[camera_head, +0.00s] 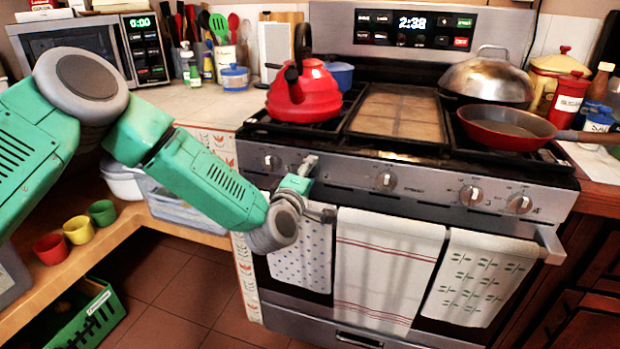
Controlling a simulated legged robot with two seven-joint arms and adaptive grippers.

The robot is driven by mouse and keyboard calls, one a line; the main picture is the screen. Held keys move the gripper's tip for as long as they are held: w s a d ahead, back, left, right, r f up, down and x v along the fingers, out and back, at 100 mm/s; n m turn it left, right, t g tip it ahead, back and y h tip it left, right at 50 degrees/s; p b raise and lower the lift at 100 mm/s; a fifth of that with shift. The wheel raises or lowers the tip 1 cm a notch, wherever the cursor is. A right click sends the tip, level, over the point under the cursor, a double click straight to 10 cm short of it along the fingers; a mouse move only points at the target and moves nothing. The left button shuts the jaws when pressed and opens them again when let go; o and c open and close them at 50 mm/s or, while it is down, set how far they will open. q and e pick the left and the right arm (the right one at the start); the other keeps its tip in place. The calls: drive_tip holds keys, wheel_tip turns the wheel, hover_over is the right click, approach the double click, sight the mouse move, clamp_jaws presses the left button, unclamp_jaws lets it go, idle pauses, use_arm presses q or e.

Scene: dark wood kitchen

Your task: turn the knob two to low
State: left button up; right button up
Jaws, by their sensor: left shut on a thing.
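The stove's front panel (430,186) carries a row of round silver knobs. The leftmost knob (271,162) is uncovered. My left gripper (309,163) reaches the panel just right of it and is shut on the second knob from the left, which the fingers mostly hide. I cannot read that knob's setting. The middle knob (386,181) and the two right knobs (471,195) (519,204) stand free. My right gripper is not in view.
A red kettle (304,94) and a red pan (505,130) sit on the stove top. Towels (383,265) hang on the oven handle below the panel. A shelf with colored cups (78,230) stands at the left, under my arm.

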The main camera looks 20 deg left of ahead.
use_arm(q)
drive_tip(key=n+b, duration=0.1)
drive_tip(key=n, duration=0.1)
drive_tip(key=n+b, duration=0.2)
drive_tip(key=n, duration=0.1)
drive_tip(key=shift+a+f+n, duration=0.15)
drive_tip(key=shift+f+n, duration=0.1)
drive_tip(key=shift+n, duration=0.05)
drive_tip(key=n+b, duration=0.3)
drive_tip(key=n, duration=0.1)
drive_tip(key=shift+n, duration=0.4)
drive_tip(key=shift+s, duration=0.1)
drive_tip(key=o, duration=1.1)
drive_tip(key=shift+r, duration=0.1)
drive_tip(key=shift+r, duration=0.1)
drive_tip(key=s, duration=1.1)
drive_tip(key=shift+s+a, duration=0.3)
drive_tip(key=shift+s, duration=0.1)
